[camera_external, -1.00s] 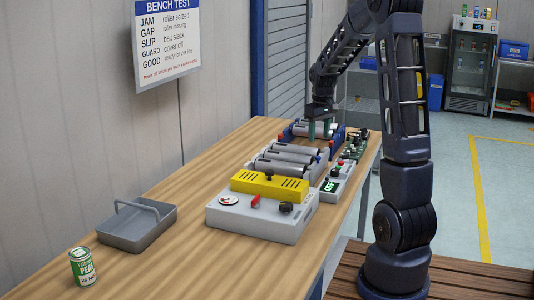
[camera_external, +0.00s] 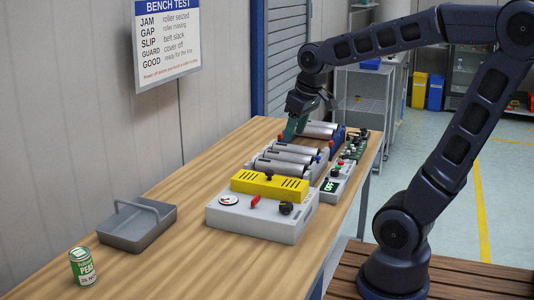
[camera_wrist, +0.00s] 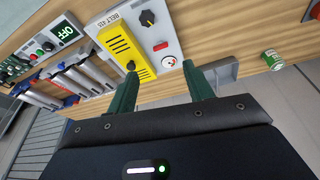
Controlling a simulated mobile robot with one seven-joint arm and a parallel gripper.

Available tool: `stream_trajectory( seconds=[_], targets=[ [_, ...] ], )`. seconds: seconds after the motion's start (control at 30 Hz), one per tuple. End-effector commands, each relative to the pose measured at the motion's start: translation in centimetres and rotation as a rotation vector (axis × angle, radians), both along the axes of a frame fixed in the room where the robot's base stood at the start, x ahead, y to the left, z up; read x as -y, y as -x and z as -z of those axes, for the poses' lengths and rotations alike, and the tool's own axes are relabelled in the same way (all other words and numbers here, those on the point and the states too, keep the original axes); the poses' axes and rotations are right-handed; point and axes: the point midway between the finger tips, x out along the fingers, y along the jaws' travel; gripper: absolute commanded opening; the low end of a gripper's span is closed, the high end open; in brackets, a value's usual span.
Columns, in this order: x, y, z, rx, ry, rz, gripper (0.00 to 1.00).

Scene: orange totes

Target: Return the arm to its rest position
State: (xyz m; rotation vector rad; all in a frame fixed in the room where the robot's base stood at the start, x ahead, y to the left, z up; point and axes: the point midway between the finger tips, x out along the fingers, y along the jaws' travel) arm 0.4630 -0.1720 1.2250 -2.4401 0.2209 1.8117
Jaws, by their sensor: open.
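My gripper (camera_external: 294,126) is above the far part of the wooden bench, near the rollers, with its green fingers pointing down. In the wrist view my gripper (camera_wrist: 163,92) shows its two green fingers spread apart with nothing between them. My arm is bent, its elbow raised at the upper right and its base on the wooden slatted platform at the lower right. The exact gap between the fingertips and the rollers below is hard to judge from the external view.
The bench (camera_external: 150,225) carries a grey tester with a yellow cover (camera_external: 268,186), metal rollers (camera_external: 290,155), an OFF control box (camera_external: 335,183), a grey tray (camera_external: 140,225) and a green can (camera_external: 82,266). A wall sign (camera_external: 166,42) hangs left. The near-left bench surface is mostly clear.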

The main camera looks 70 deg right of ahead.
Motion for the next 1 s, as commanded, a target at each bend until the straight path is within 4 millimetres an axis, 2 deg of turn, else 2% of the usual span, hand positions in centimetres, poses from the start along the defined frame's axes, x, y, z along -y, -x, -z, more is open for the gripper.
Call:
stream_trajectory(
  seconds=[0.03,0.2,0.33,0.5,0.57,0.77,1.0],
  targets=[
    [-1.4,0.9,-0.2,0.015,0.003,-0.026,0.52],
    [-5.3,3.9,-0.5,0.056,0.005,-0.092,0.52],
    [-7.4,6.1,-0.3,0.081,0.004,-0.134,0.52],
    [-8.9,7.9,-0.1,0.101,0.002,-0.167,0.52],
    [-9.1,8.2,0.0,0.105,0.001,-0.171,0.59],
    [-9.3,8.4,0.0,0.107,0.0,-0.174,0.99],
    [-8.8,7.7,-0.5,0.101,-0.003,-0.151,1.0]
  ],
)
